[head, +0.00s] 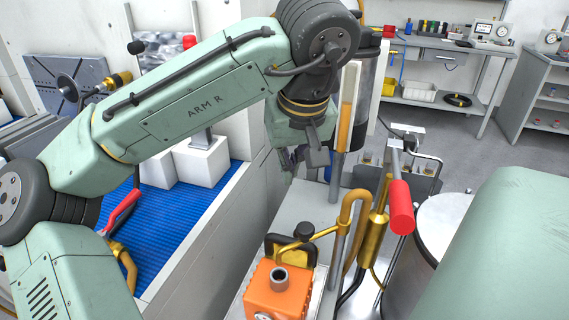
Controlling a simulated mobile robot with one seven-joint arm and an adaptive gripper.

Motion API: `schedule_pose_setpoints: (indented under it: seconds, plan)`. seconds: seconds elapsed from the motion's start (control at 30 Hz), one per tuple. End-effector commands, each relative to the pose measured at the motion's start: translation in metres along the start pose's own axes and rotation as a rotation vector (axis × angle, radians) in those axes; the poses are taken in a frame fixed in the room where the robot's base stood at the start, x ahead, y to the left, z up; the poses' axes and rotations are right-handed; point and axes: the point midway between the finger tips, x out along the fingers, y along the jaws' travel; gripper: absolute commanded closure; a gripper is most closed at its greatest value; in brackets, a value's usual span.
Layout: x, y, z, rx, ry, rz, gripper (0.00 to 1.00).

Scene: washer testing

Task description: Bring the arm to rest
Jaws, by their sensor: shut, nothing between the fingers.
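My arm crosses the upper left of the head view, bent at its elbow, with its wrist pointing down near the middle. My gripper (303,157) hangs below the wrist, over the gap between the blue-matted bench and the grey surface. Its fingers are small and dark in the picture and appear closed, with nothing held. It looks apart from the things around it, though its tips are partly hidden by its own body.
A blue ribbed mat (200,232) with white blocks (203,160) lies left. An orange box (279,291), a brass pipe (352,215) and a red-handled lever (401,207) stand close in front. A workbench (440,45) is at the back right, with open floor before it.

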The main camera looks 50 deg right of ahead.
Motion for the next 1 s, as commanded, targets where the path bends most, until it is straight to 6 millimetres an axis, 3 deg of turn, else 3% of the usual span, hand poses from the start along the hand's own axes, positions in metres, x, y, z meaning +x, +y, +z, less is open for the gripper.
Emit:
schedule_pose_setpoints:
  seconds: [0.2, 0.47, 0.57, 0.67, 0.73, 0.8, 0.9, 1.0]
  plan:
    - [-0.015, 0.003, 0.0, 0.0, 0.0, 0.0, 1.0]
    - [-0.015, 0.003, -0.001, 0.0, 0.001, 0.005, 1.0]
    - [-0.018, 0.006, -0.018, 0.005, 0.065, 0.124, 1.0]
    - [-0.037, 0.006, -0.057, 0.009, 0.24, 0.345, 1.0]
    - [-0.069, -0.009, -0.094, 0.004, 0.445, 0.511, 1.0]
    - [-0.106, -0.036, -0.124, -0.005, 0.661, 0.617, 1.0]
    - [-0.156, -0.088, -0.151, -0.027, 0.95, 0.683, 1.0]
    - [-0.202, -0.149, -0.161, -0.054, 1.224, 0.675, 1.0]
